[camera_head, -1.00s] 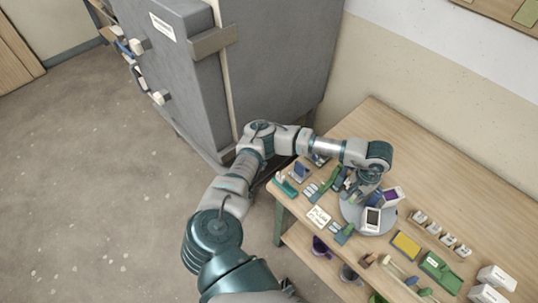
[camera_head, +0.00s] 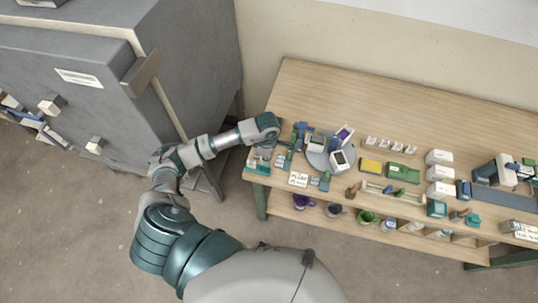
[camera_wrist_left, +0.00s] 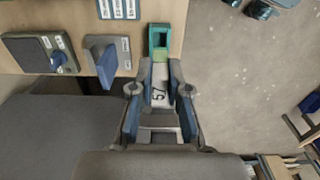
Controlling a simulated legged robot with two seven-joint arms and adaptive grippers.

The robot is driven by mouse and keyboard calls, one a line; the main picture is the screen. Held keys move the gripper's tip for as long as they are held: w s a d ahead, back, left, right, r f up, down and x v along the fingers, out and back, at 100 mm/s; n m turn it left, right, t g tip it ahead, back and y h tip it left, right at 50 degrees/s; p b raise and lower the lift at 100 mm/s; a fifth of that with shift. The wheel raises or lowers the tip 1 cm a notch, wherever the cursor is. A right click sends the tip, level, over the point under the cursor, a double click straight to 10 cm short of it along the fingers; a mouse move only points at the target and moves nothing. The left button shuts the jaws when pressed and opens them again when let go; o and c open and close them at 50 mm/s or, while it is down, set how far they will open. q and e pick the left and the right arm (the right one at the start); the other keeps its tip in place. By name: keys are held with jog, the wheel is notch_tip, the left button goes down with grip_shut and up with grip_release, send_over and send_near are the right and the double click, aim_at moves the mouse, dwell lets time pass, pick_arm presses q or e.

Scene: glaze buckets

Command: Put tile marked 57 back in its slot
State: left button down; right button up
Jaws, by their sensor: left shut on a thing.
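My left gripper (camera_head: 265,148) is over the left end of the wooden table (camera_head: 330,90). In the left wrist view its two blue-padded fingers (camera_wrist_left: 158,100) are shut on a pale tile marked 57 (camera_wrist_left: 158,93). The number faces the camera and reads sideways. A teal open-topped holder (camera_wrist_left: 159,34) lies just beyond the fingertips, and a green patch shows at the tile's far end. I cannot tell whether the tile touches the holder. In the head view a teal piece (camera_head: 258,166) shows at the table's left front edge. My right gripper is not in view.
A blue wedge-shaped piece (camera_wrist_left: 104,60) and a dark plate with a blue knob (camera_wrist_left: 40,53) lie beside the gripper. A round grey stand (camera_head: 318,160) with small devices is to the right. A grey cabinet (camera_head: 190,60) stands left of the table. Cups sit on the lower shelf.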

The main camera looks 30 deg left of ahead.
pick_arm(q)
jog(key=shift+a+f, duration=0.4)
jog(key=shift+f, duration=0.2)
notch_tip(320, 180, down, 4)
jog(key=b, duration=0.3)
jog(key=shift+d+f, duration=0.1)
jog(key=shift+d+f+b, duration=0.3)
jog(key=shift+f+b, duration=0.4)
jog(key=shift+b, duration=0.2)
jog(key=shift+a+f, duration=0.1)
jog(key=shift+a, duration=0.4)
jog(key=shift+d, duration=0.1)
jog(key=shift+d, duration=0.45)
jog(key=shift+a+f+b, duration=0.2)
jog(key=shift+b, duration=0.15)
jog(key=c, duration=1.1)
grip_release()
jog(key=shift+o, duration=0.2)
jog(key=shift+s, duration=0.1)
